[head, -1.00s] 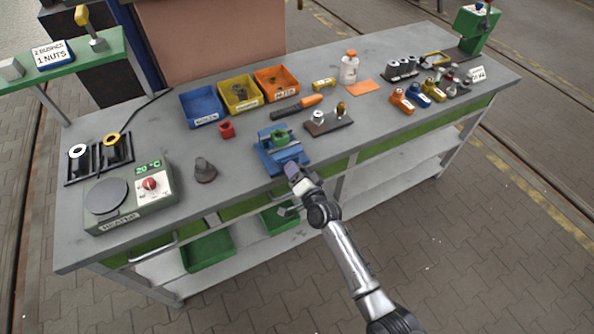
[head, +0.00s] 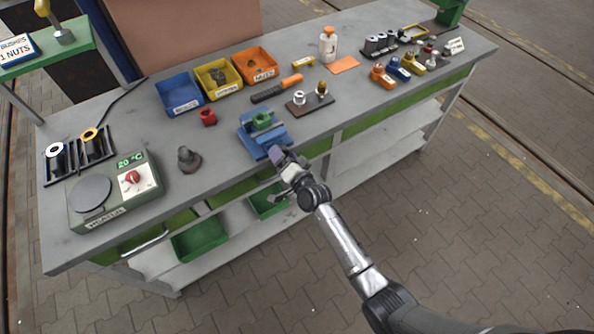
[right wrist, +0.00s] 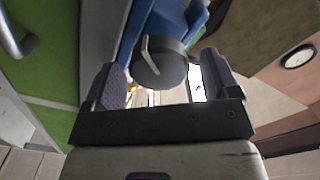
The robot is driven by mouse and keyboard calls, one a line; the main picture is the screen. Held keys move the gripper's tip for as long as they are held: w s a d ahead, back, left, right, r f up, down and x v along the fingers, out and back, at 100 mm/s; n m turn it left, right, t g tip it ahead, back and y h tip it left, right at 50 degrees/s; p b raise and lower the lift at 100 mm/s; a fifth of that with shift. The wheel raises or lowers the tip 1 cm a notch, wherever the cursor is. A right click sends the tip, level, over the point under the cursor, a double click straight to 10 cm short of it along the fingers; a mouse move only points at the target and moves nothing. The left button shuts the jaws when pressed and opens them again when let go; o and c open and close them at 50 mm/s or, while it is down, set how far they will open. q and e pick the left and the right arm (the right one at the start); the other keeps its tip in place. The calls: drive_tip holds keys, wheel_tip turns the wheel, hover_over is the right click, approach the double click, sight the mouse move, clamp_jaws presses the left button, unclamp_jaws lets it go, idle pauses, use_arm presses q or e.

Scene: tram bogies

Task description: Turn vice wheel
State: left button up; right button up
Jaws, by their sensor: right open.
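The blue vice (head: 262,138) stands at the front edge of the grey bench, with a green part (head: 262,120) in its jaws. My right gripper (head: 279,156) is at the vice's front side and hides the wheel in the head view. In the right wrist view the vice wheel (right wrist: 160,66) is a dark grey disc with a light bar handle. It sits between the two fingers of my right gripper (right wrist: 163,82), which are apart. I cannot tell whether either finger touches it. My left gripper is not in view.
A dark conical piece (head: 188,160) and the heater (head: 112,190) stand left of the vice. Below are a drawer handle (head: 147,245) and shelf with green bins (head: 200,240).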

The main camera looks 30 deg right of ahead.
drive_tip(key=s+d+p, duration=0.1)
drive_tip(key=s, duration=1.1)
drive_tip(key=shift+s+d, duration=0.2)
drive_tip(key=shift+s, duration=0.05)
idle(0.4)
